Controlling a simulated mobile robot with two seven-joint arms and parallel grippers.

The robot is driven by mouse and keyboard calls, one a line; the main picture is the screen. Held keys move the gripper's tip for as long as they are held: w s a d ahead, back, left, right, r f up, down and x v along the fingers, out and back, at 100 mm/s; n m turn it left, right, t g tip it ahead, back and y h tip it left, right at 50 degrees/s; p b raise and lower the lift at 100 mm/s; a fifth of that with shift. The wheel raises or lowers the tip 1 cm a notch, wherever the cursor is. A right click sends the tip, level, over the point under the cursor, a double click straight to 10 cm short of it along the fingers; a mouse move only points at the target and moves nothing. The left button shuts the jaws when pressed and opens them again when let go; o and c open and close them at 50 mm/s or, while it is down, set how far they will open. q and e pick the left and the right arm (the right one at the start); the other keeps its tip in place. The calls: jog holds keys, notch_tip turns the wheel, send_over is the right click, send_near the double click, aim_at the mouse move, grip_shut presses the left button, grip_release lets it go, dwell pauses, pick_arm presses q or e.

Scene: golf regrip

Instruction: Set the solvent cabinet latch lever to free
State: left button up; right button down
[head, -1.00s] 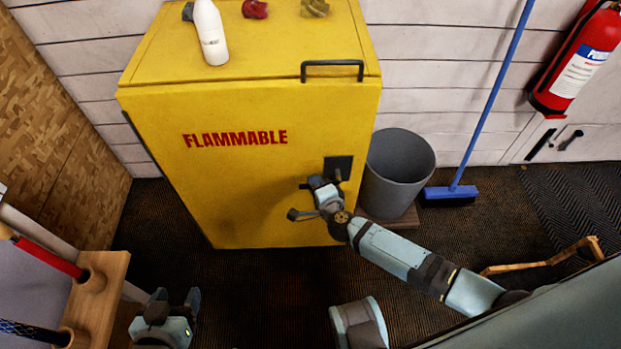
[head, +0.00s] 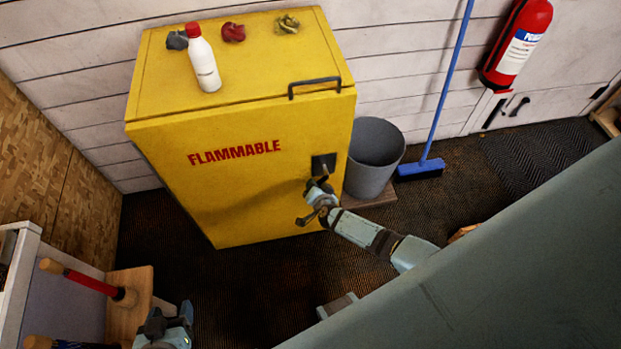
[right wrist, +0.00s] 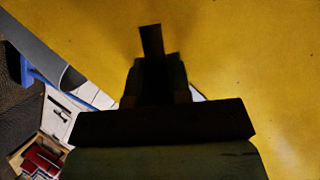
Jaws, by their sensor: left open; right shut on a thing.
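The yellow solvent cabinet (head: 235,195) marked FLAMMABLE stands against the white wall, its door closed. Its latch has a dark plate (head: 324,160) at the door's right side, with a short lever (head: 323,171) in front of it. My right gripper (head: 318,184) is at the lever, shut on it. In the right wrist view the dark lever (right wrist: 151,40) sticks out beyond the fingers (right wrist: 155,80) against the yellow door. The fingers hide much of the lever, and I cannot read any position marks. My left gripper (head: 172,318) is open and empty, low at the left, away from the cabinet.
A white bottle (head: 204,62) and crumpled rags (head: 233,32) are on the cabinet top. A grey bin (head: 375,150) stands close right of the cabinet, then a blue broom (head: 420,168). A wooden rack (head: 142,300) with grips is at lower left. The floor before the cabinet is clear.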

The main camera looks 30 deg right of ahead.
jog(key=shift+s+d+f+n+h+p, duration=0.1)
jog(key=shift+d+f+n+h+p, duration=0.15)
jog(key=shift+n+h+p, duration=0.2)
jog(key=shift+d+f+n, duration=0.1)
jog(key=shift+d+n, duration=0.05)
jog(key=shift+n, duration=0.1)
jog(key=shift+d, duration=0.1)
jog(key=c, duration=1.1)
grip_release()
